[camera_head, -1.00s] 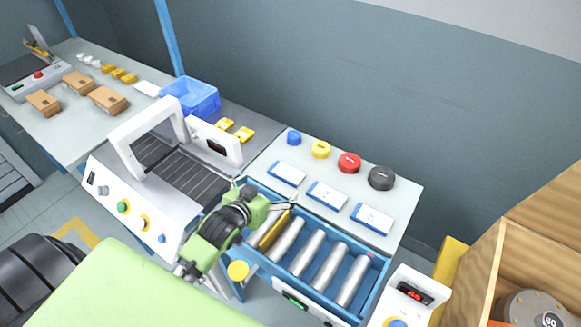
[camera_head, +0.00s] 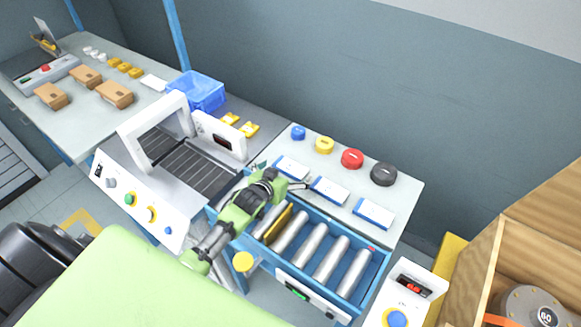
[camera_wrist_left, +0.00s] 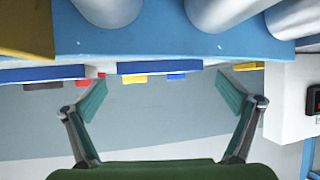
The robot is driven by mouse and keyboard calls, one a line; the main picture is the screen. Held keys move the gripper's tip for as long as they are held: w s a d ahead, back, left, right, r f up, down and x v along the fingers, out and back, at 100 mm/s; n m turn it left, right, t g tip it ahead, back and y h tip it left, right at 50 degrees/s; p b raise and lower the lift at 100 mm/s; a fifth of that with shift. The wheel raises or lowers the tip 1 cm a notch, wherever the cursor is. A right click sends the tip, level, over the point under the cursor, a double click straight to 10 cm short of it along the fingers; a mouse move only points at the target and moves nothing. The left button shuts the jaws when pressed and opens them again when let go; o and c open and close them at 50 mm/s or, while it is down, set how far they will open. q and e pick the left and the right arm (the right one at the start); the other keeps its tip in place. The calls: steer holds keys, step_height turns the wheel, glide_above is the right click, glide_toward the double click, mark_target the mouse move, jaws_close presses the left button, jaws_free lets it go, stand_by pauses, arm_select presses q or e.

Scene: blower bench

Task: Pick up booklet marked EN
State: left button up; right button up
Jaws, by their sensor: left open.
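Three white booklets with blue edges lie in a row on the pale bench top: a left one (camera_head: 291,167), a middle one (camera_head: 329,190) and a right one (camera_head: 374,213). Their markings are too small to read, so I cannot tell which is EN. My left gripper (camera_head: 305,185) is over the roller tray's back edge, close to the left and middle booklets. In the left wrist view its fingers (camera_wrist_left: 165,105) are spread and empty. One booklet's blue edge (camera_wrist_left: 160,67) shows there between and beyond the fingertips, with another booklet edge (camera_wrist_left: 42,74) to its left. My right gripper is not in view.
Blue, yellow, red and black (camera_head: 384,174) round pieces stand behind the booklets. A blue tray of metal rollers (camera_head: 315,258) lies in front. A white framed machine (camera_head: 155,130) and a blue bin (camera_head: 196,91) are at left. A wooden crate (camera_head: 478,270) is at right.

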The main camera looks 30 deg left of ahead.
arm_select(q)
steer(key=shift+w+f, duration=0.35)
steer(key=shift+w, duration=0.3)
steer(key=c, duration=1.2)
steer(key=shift+r, duration=0.1)
